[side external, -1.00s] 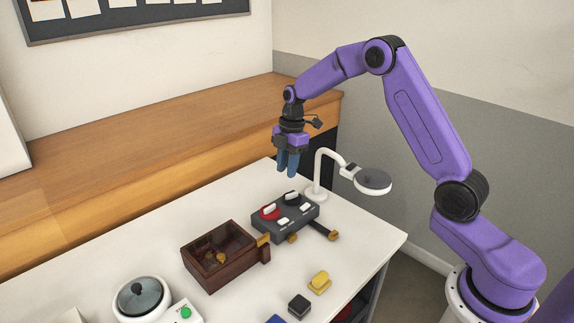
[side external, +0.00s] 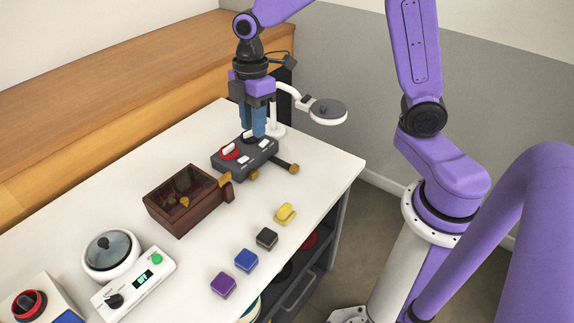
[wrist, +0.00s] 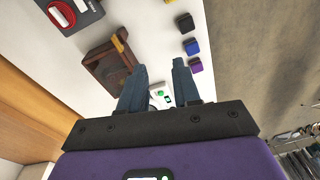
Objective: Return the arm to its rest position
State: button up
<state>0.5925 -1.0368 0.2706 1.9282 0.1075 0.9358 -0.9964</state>
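My gripper (side external: 252,130) hangs fingers down at the end of my purple arm, toward the back of the white table. In the side view its fingertips overlap the dark grey switch box (side external: 232,163); I cannot tell the exact height above it. In the wrist view the two blue fingers (wrist: 159,68) are apart, with only the table scene showing between them. Nothing is held. The switch box also shows at the top left of the wrist view (wrist: 88,14), off to the side of the fingers.
A white lamp (side external: 328,110) stands close behind the gripper. Yellow (side external: 285,213), black (side external: 266,238), blue (side external: 246,260) and purple (side external: 223,284) blocks line the front edge.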

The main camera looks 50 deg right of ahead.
jog(key=s+d+r+m, duration=0.1)
jog(key=s+d+m, duration=0.2)
jog(key=s, duration=2.1)
jog(key=shift+s+d+t+h, duration=0.15)
jog(key=shift+s+t+h, duration=0.15)
jog(key=shift+r, duration=0.1)
